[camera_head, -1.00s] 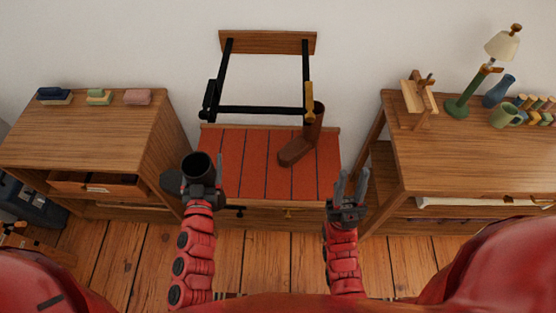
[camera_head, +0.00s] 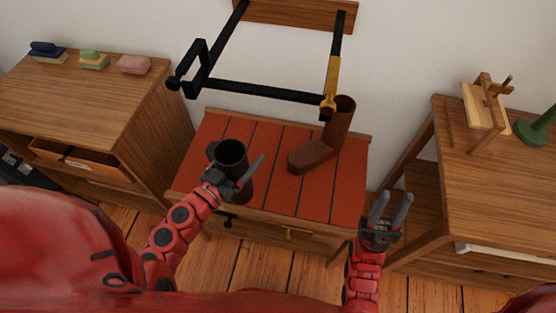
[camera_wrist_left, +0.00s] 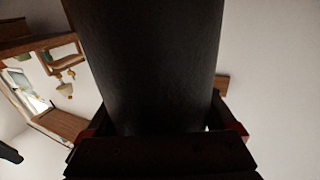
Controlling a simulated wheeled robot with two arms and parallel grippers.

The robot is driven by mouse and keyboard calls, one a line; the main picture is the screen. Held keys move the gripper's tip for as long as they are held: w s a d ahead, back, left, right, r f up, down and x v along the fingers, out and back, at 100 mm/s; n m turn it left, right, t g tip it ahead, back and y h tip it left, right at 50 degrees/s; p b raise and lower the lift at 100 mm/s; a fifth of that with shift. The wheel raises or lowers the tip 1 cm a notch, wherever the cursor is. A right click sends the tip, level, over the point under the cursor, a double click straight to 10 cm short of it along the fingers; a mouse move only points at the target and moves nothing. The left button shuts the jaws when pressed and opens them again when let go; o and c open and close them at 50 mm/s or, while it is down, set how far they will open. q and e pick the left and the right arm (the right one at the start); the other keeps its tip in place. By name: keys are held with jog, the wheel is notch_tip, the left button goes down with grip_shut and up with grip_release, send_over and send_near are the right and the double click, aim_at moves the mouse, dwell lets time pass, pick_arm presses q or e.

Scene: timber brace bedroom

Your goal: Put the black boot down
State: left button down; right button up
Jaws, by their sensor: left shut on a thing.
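The black boot (camera_head: 232,158) is held upright by its shaft in my left gripper (camera_head: 236,182), above the front left part of the red slatted bench (camera_head: 258,180). I cannot tell whether its sole touches the bench. In the left wrist view the dark shaft of the boot (camera_wrist_left: 150,60) fills the middle, between the fingers. A brown boot (camera_head: 318,150) stands on the right part of the bench, toe pointing left. My right gripper (camera_head: 390,212) is open and empty, in front of the bench's right front corner.
A black rail frame (camera_head: 262,92) with a yellow-brown piece at its right hangs on the wall above the bench. A wooden cabinet (camera_head: 85,100) stands at the left, a wooden desk (camera_head: 490,190) at the right. Bare red slats lie between the two boots.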

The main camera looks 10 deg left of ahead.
pick_arm(q)
jog(key=w+f+b, duration=0.2)
jog(key=w, duration=0.6)
jog(key=w+f+b, duration=0.2)
jog(key=w+f, duration=0.1)
jog(key=w, duration=0.5)
jog(key=shift+a, duration=0.25)
jog(key=shift+f, duration=0.15)
grip_release()
jog(key=shift+s, duration=0.1)
